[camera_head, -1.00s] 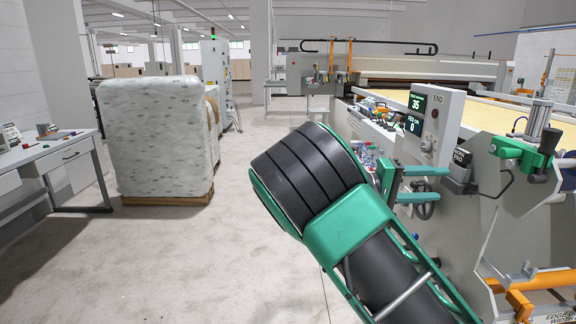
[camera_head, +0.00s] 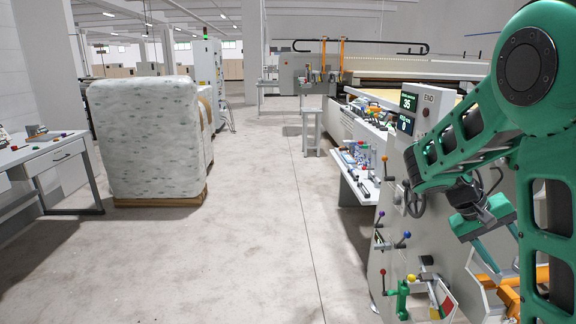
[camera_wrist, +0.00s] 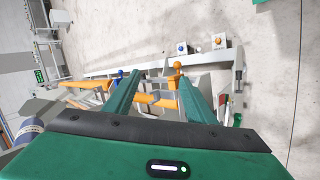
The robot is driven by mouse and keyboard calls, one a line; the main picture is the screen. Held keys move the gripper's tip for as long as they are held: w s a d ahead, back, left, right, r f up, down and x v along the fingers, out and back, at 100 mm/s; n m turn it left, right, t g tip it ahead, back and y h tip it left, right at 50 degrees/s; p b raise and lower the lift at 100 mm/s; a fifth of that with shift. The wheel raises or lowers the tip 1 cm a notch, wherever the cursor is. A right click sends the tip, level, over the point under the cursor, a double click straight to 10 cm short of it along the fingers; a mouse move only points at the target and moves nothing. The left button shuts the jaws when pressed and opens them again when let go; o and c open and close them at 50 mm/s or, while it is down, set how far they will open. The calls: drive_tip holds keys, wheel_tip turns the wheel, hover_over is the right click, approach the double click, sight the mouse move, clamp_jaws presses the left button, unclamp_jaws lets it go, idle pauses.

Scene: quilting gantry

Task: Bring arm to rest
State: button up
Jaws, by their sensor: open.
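My green arm (camera_head: 500,120) is folded at the right side of the head view, in front of the machine's end panel. My gripper (camera_wrist: 159,78) shows in the wrist view with two green fingers spread apart and nothing between them. In the head view the gripper (camera_head: 500,258) hangs below the forearm, pointing down and to the right, its fingers partly hidden by my arm. Beyond the fingers, the wrist view shows a grey machine frame with orange parts (camera_wrist: 163,101); I cannot tell whether anything is touched.
The quilting machine's end panel (camera_head: 428,108) carries displays, a handwheel (camera_head: 414,201) and levers with coloured knobs. A side shelf (camera_head: 357,187) holds small parts. A wrapped stack (camera_head: 148,135) on a pallet and a desk (camera_head: 45,152) stand left. The middle floor is clear.

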drive_tip(key=s+a+f+m+t+y, duration=0.1)
drive_tip(key=s+a+y, duration=0.3)
drive_tip(key=s, duration=0.7)
drive_tip(key=s+a+m+t+y, duration=0.1)
drive_tip(key=s+a+y, duration=0.3)
drive_tip(key=s+a, duration=0.3)
drive_tip(key=s, duration=0.3)
drive_tip(key=shift+s+f+t, duration=0.35)
drive_tip(key=shift+t, duration=0.05)
drive_tip(key=shift+w+f, duration=0.25)
drive_tip(key=shift+w, duration=0.4)
